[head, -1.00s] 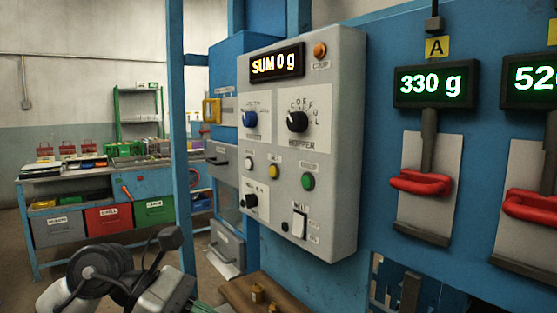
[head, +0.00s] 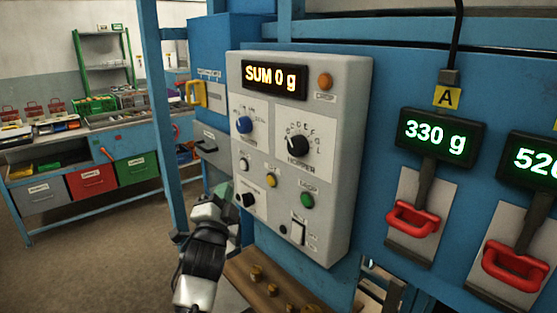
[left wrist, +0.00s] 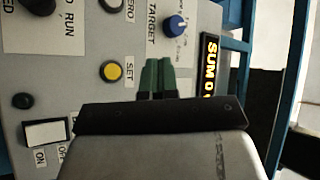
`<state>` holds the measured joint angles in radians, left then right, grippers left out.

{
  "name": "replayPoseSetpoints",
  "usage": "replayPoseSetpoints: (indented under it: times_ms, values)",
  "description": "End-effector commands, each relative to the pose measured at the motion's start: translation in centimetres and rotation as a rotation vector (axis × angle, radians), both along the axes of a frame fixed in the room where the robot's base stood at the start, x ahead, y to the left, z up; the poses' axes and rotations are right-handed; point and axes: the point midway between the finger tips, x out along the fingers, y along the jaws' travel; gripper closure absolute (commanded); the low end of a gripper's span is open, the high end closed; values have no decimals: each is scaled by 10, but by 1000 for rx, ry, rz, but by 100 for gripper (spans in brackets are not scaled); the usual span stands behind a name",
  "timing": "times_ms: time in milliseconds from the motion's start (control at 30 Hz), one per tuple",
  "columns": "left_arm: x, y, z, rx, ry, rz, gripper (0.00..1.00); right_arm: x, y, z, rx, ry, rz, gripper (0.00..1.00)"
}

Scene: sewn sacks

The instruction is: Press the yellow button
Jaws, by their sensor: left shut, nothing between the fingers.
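The yellow button (head: 271,181) sits low in the middle of the grey control panel (head: 352,130). In the left wrist view the yellow button (left wrist: 111,71) is round, in a dark ring, beside a "SET" label. My left gripper (head: 222,190) is in front of the panel's lower left edge, left of the button. In the left wrist view its green fingertips (left wrist: 158,64) are together and empty, to the right of the yellow button and apart from it in the picture. Whether they touch the panel cannot be told. My right gripper is not in view.
The panel also carries a white button (head: 243,164), a green button (head: 307,200), an orange lamp (head: 325,81), a blue knob (head: 244,125), a black knob (head: 298,145) and a white rocker switch (head: 298,232). A wooden shelf (head: 240,272) with small brass weights is below.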

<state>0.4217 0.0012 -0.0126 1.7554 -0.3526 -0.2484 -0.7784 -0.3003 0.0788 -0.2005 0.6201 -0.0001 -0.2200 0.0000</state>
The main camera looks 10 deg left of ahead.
Motion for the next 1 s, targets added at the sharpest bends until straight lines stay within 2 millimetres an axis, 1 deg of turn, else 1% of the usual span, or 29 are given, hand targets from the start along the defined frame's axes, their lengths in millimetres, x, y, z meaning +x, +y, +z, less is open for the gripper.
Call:
replayPoseSetpoints:
  times_ms: [33, 100, 200, 567, 767, 1000]
  values:
    - [2, 1, -5, -37, 50, 4, 100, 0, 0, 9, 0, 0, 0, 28]
    - [3, 2, -17, -69, 101, 8, 100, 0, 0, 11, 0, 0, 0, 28]
    - [4, 2, -25, -91, 135, 8, 100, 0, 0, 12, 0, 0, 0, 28]
    - [5, 2, -27, -93, 137, 9, 100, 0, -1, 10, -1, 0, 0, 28]
    - [17, -7, -29, -94, 135, 10, 100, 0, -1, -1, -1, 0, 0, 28]
    - [44, -29, -30, -95, 134, 8, 100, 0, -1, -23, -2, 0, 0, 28]
